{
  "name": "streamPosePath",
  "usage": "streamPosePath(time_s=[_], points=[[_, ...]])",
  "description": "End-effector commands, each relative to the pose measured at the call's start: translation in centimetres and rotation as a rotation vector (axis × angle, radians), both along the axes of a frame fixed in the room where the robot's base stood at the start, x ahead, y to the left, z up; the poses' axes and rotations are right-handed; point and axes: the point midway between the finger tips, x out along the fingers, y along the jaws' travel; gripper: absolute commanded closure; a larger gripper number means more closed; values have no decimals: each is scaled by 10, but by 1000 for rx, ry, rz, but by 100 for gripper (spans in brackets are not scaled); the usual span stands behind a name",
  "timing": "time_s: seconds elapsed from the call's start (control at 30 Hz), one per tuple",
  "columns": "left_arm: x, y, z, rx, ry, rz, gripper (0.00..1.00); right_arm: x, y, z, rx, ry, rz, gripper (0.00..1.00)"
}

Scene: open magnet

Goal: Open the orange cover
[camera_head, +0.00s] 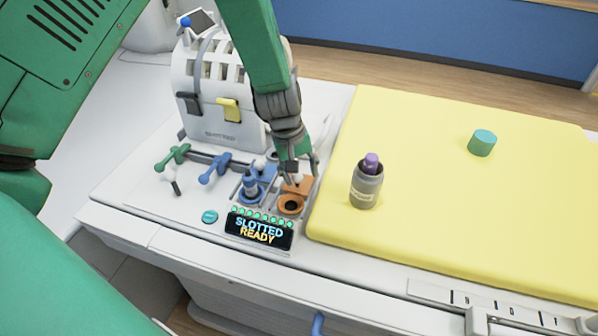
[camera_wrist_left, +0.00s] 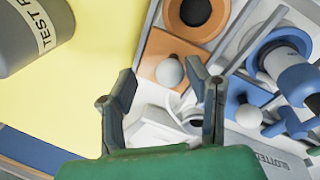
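The orange cover (camera_head: 303,186) sits at the right end of the white machine's panel, beside an orange ring with a dark opening (camera_head: 290,205). In the left wrist view, the orange cover (camera_wrist_left: 158,45) carries a round white knob (camera_wrist_left: 170,72). My left gripper (camera_head: 300,174) is above the cover, partly hiding it in the head view. In the left wrist view its two fingers (camera_wrist_left: 163,88) are spread apart, with the knob just beyond and between the tips. Contact with the knob cannot be told. My right gripper is not in view.
A blue plug (camera_head: 251,185) stands left of the cover, with blue and green levers (camera_head: 214,168) farther left. A display (camera_head: 259,229) reads "SLOTTED READY". A grey bottle with a purple cap (camera_head: 366,188) and a teal cylinder (camera_head: 482,143) stand on the yellow mat (camera_head: 440,220).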

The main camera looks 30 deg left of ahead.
Motion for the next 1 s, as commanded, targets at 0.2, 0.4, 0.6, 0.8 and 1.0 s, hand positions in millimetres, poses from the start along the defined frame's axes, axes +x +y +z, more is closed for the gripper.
streamPosePath(time_s=[0.2, 0.4, 0.6, 0.8, 1.0], points=[[-1, 5, 6, -2, 0, 2, 56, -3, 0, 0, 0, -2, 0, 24], [-6, 8, 43, 0, -4, 0, 56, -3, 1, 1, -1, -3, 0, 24], [-11, 10, 85, 2, -4, -1, 56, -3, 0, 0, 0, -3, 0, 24], [-15, 10, 111, 3, 0, -2, 56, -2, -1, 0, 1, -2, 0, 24], [-16, 12, 117, 1, 1, -1, 56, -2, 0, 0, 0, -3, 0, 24]])
